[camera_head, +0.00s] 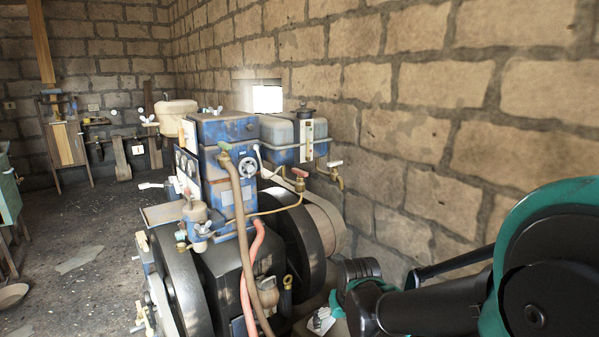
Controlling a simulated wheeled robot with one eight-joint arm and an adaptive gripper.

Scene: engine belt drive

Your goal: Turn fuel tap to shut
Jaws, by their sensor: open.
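A tap with a red handle (300,173) sits below the grey-blue tank (283,131), at the head of a thin brass pipe (268,210) that runs left to a small filter bowl (197,213). A second tap (335,165), with a pale and red lever and a brass spout, stands just right of it. No label shows which is the fuel tap. My arm comes in from the lower right. Its end, with small grey finger-like parts that look like my gripper (322,319), is low beside the engine, well below both taps. It is open and touches neither tap.
The blue engine (222,132) fills the middle, with flywheels (180,285) and a belt wheel (326,222). A stone wall (430,130) closes the right. Open floor (80,240) lies left.

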